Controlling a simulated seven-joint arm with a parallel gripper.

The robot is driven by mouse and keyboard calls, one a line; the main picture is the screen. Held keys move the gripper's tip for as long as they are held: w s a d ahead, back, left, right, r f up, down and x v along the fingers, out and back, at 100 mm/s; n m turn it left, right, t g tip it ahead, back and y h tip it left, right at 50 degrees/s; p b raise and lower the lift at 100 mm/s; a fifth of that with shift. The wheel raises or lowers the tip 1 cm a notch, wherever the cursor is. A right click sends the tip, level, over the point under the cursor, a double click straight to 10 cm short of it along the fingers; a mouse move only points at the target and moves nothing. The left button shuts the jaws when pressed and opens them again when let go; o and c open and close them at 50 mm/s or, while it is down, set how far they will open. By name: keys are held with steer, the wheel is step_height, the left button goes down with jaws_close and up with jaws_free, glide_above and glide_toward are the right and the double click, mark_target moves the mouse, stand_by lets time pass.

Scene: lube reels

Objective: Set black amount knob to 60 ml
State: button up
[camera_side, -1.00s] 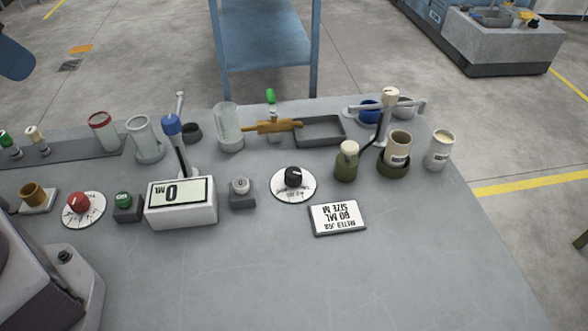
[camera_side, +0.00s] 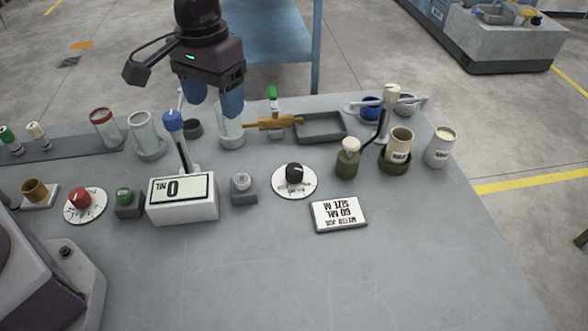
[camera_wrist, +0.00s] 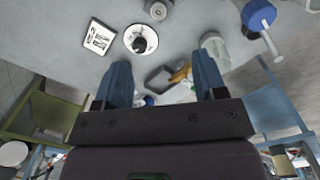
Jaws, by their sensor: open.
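The black amount knob (camera_side: 294,173) sits on a round white dial (camera_side: 294,188) in the middle of the table. Its scale marks are too small to read. In the wrist view the knob (camera_wrist: 139,44) is beyond the fingertips, up and left of centre. My gripper (camera_side: 212,108) is open and empty, with two blue fingers pointing down. In the side view it hangs above the back of the table, up and left of the knob. A white display box (camera_side: 183,208) reads 0 ML. A sign card (camera_side: 339,214) reads METER JOB, 60 ML, SIZE M.
A grey button block (camera_side: 243,188) stands left of the dial, and an olive bottle (camera_side: 347,160) stands right of it. A clear jar (camera_side: 230,130), a brass-coloured tool (camera_side: 272,123) and a dark tray (camera_side: 320,128) are behind. A red knob (camera_side: 80,198) is at left. The front table is clear.

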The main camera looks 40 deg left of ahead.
mark_target(294, 170)
steer(key=w+d+f+n, duration=0.5)
steer(key=w+d+f, duration=0.2)
steer(key=w+f, duration=0.25)
steer(key=f, duration=1.1)
steer(key=shift+w+d+f, duration=0.15)
steer(key=shift+w+f, duration=0.1)
steer(key=c, duration=0.9)
